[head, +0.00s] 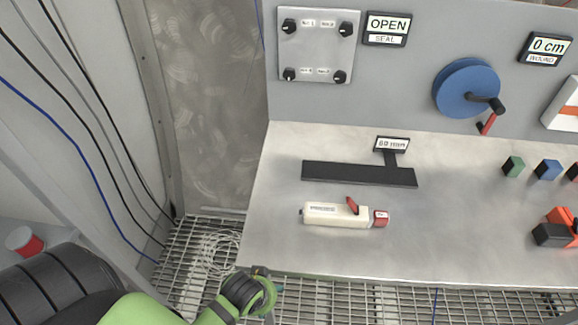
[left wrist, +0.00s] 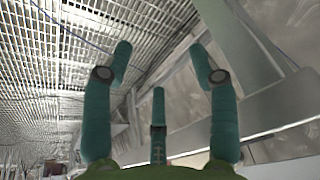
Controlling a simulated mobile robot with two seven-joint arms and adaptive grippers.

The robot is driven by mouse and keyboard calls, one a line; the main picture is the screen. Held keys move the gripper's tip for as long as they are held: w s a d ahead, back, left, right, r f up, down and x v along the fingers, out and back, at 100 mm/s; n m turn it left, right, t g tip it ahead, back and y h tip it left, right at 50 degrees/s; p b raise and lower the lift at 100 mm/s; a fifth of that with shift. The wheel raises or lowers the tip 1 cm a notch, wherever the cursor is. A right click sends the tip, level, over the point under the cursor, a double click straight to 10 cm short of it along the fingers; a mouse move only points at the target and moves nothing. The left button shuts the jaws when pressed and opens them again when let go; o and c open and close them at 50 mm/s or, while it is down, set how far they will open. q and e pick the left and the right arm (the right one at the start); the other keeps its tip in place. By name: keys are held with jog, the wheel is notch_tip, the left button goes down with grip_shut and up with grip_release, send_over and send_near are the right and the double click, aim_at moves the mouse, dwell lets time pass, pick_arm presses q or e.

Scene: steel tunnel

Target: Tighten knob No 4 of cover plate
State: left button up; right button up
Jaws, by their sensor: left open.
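The cover plate (head: 317,58) is a light metal square on the grey upright panel, with a black knob near each corner. The lower-left knob (head: 290,74) and lower-right knob (head: 340,77) have small labels beside them. These labels are too small to read surely, so I cannot tell which is No 4. My left gripper is low at the bench's front left edge in the head view, well below and apart from the plate. In the left wrist view my left gripper (left wrist: 160,65) has its teal fingers spread, with nothing between them. My right gripper is not in view.
An OPEN SEAL sign (head: 387,28) hangs right of the plate. A blue crank wheel (head: 462,87) is farther right. On the bench (head: 265,225) lie a black T-shaped bar (head: 345,174) and a white tool (head: 335,214). Cables hang at left; coiled wire (head: 215,250) lies on the grating.

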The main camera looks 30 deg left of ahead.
pick_arm(q)
notch_tip(320, 180, up, 10)
jog(key=w+t, duration=0.1)
jog(key=w+a+r+n+t, duration=0.1)
jog(key=w+a, duration=0.1)
jog(key=w, duration=0.2)
jog(key=w+a+r+n+t+y, duration=0.1)
jog(key=w, duration=0.3)
jog(key=w+a+r+n+t+y, duration=0.1)
jog(key=w+a, duration=0.1)
jog(key=w, duration=0.2)
jog(key=shift+w+a+r+p, duration=0.1)
jog(key=shift+a+r+p, duration=0.15)
jog(key=shift+a+p, duration=0.1)
jog(key=w+a+r+n+t+y, duration=0.25)
jog(key=w+r, duration=0.25)
jog(key=w, duration=0.3)
jog(key=n+t+y, duration=0.2)
jog(key=n+t, duration=0.2)
jog(key=t, duration=0.2)
send_near(289, 77)
jog(key=x, duration=0.3)
jog(key=shift+m, duration=0.35)
jog(key=shift+p+x, duration=0.65)
jog(key=shift+x, duration=2.6)
jog(key=shift+r, duration=0.1)
jog(key=c, duration=1.1)
